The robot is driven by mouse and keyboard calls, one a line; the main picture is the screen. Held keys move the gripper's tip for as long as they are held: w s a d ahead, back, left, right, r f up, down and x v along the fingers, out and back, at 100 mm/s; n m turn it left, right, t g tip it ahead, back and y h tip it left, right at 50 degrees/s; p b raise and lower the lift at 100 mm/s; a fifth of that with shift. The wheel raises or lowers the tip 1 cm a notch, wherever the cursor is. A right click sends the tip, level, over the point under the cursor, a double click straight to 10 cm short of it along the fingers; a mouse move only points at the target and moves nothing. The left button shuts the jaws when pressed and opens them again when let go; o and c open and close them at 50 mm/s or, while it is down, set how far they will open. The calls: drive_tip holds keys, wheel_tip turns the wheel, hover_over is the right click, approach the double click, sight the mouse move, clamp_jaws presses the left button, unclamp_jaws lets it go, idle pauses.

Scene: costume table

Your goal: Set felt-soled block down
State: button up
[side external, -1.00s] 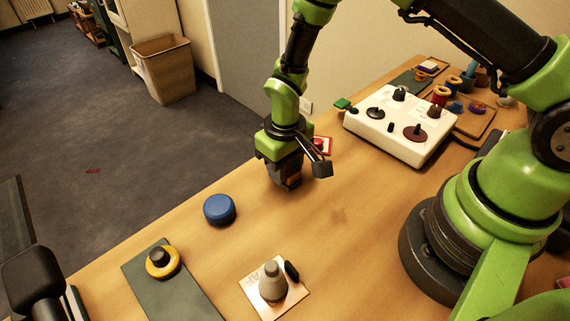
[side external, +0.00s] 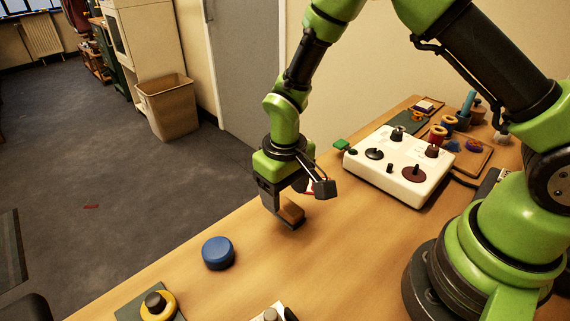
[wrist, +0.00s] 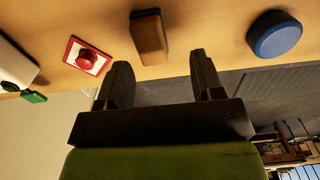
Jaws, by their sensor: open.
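The felt-soled block (side external: 291,213) is a brown wooden block with a dark strip along one edge. In the side view it is low at the table top, partly hidden by my gripper (side external: 280,203). In the wrist view the block (wrist: 150,40) appears just past my fingertips (wrist: 163,60), nearer the left finger, with a clear gap to the right finger. My gripper is open and not clamped on it. The block looks to be resting on the table; its underside is hidden.
A blue round puck (side external: 218,253) lies to the left. A white control box (side external: 400,165) stands behind to the right. A yellow ring with a black knob (side external: 158,305) is front left. Bare wood surrounds the block.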

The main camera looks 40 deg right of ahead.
wheel_tip(320, 180, up, 7)
wheel_tip(320, 180, up, 12)
drive_tip(key=m+t+y, duration=0.1)
drive_tip(key=m+t, duration=0.1)
drive_tip(key=t, duration=0.1)
hover_over(285, 209)
drive_tip(key=s+d, duration=0.3)
drive_tip(key=s, duration=0.2)
drive_tip(key=s+d+r+m+t, duration=0.1)
drive_tip(key=s+r+t, duration=0.1)
drive_tip(key=s, duration=0.4)
drive_tip(key=s+d+r+m+t+y, duration=0.1)
drive_tip(key=s+r+t, duration=0.1)
drive_tip(key=s+r, duration=0.2)
drive_tip(key=shift+s+r, duration=0.25)
drive_tip(key=shift+s, duration=0.6)
